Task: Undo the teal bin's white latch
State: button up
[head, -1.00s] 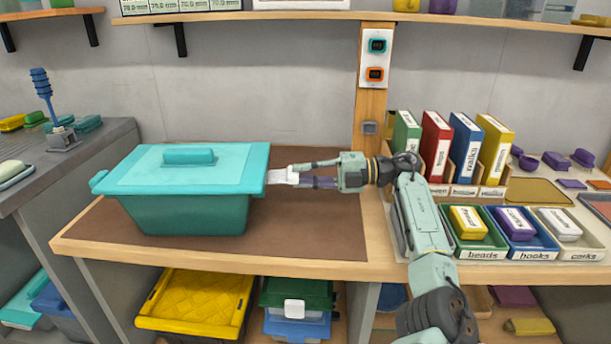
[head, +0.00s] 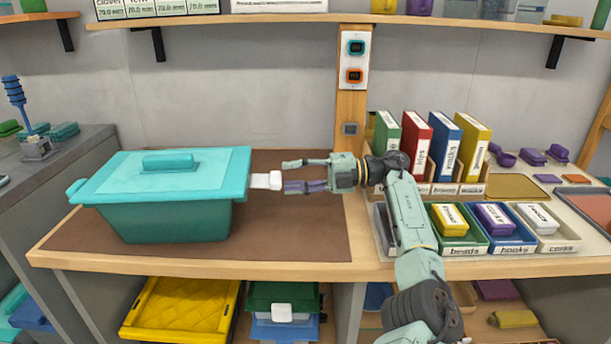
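The teal bin (head: 165,218) stands on the brown mat at the left of the bench, with its teal lid (head: 170,172) on top. Its white latch (head: 267,180) sticks out to the right from under the lid's right edge, roughly level. My gripper (head: 290,175) is just right of the latch, pointing left at it. Its two fingers are spread apart with nothing between them.
The brown mat (head: 300,235) is bare in front of my gripper. To the right stand several upright binders (head: 443,145) and labelled trays (head: 465,244) with small boxes. A wooden post (head: 349,110) rises behind my wrist. A yellow bin (head: 182,308) sits on the shelf below.

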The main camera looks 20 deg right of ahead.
jog(key=shift+s+d+r, duration=0.1)
jog(key=shift+s+d, duration=0.05)
jog(key=shift+d, duration=0.75)
jog(key=shift+s+d+f, duration=0.1)
jog(key=shift+s+d, duration=0.1)
jog(key=shift+d, duration=0.7)
jog(key=shift+s+d+r, duration=0.1)
jog(key=shift+s+d, duration=0.05)
jog(key=shift+d, duration=0.75)
